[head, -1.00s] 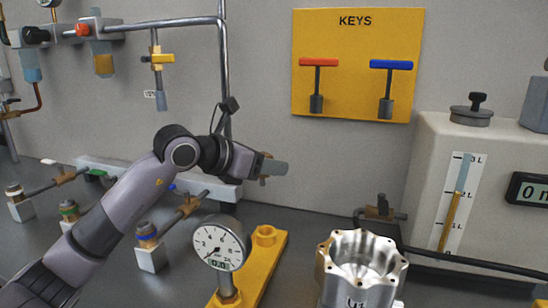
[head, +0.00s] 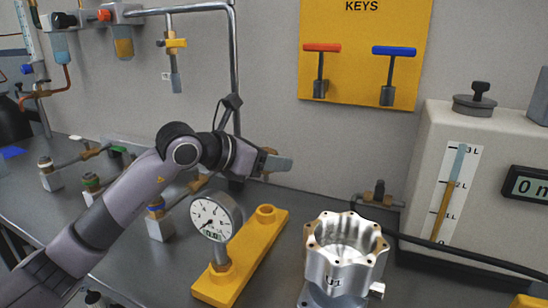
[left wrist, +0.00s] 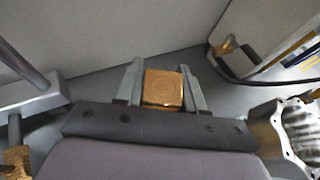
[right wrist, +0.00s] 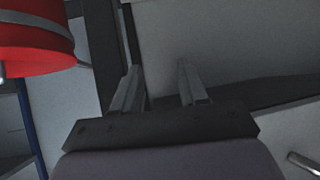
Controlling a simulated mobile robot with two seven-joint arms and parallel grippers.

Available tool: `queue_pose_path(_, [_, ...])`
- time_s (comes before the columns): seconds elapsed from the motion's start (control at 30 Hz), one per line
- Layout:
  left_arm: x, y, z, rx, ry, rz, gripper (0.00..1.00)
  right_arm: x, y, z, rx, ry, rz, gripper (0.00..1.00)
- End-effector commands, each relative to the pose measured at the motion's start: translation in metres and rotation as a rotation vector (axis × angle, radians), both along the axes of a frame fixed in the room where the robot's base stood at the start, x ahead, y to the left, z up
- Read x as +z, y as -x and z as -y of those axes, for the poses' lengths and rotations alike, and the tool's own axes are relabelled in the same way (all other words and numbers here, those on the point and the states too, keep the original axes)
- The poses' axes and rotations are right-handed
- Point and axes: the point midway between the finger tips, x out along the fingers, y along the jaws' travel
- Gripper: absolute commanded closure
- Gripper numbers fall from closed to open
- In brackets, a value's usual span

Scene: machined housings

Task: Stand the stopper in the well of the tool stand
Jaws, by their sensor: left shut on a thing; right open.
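My left gripper (head: 280,164) is shut on the stopper (left wrist: 163,88), a square brass-coloured block seen end-on between the two fingers in the left wrist view. In the head view the fingers hide most of it. The tool stand (head: 242,255) is a yellow base on the bench, carrying a round dial gauge at its near end. Its well (head: 265,213) is a raised yellow ring at the far end. The gripper is above and behind the well in the picture, apart from it. My right gripper (right wrist: 157,88) is open and empty, outside the head view.
A silver scalloped housing (head: 345,255) stands right of the stand. A white tank (head: 480,170) with a level scale is farther right, with a black hose before it. Pipe fittings line the bench at left. A yellow key panel (head: 365,50) hangs on the wall.

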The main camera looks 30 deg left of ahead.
Motion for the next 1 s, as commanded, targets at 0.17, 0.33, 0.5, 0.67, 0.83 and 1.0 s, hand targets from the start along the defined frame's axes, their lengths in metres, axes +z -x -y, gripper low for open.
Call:
queue_pose_path(0.17, [0.0,0.0,0.0,0.0,0.0,0.001,0.94,0.0,0.001,0.0,0.0,0.0,-0.001,0.57])
queue_pose_path(0.33, [-0.001,0.0,0.0,0.0,-0.002,0.002,0.94,-0.005,0.002,0.0,0.0,-0.001,-0.005,0.57])
queue_pose_path(0.5, [-0.01,0.0,0.0,0.0,-0.001,0.0,0.94,-0.013,0.003,0.0,-0.001,-0.001,-0.008,0.57])
queue_pose_path(0.67, [-0.024,0.0,0.0,0.0,-0.001,0.0,0.94,-0.025,0.002,-0.001,0.0,-0.002,-0.009,0.57])
queue_pose_path(0.83, [-0.041,0.0,0.0,0.0,-0.001,0.0,0.94,-0.039,0.003,-0.001,0.0,-0.003,-0.009,0.57])
queue_pose_path(1.0, [-0.054,0.0,0.0,0.0,-0.001,0.0,0.94,-0.05,0.002,-0.001,0.0,-0.003,-0.009,0.57])
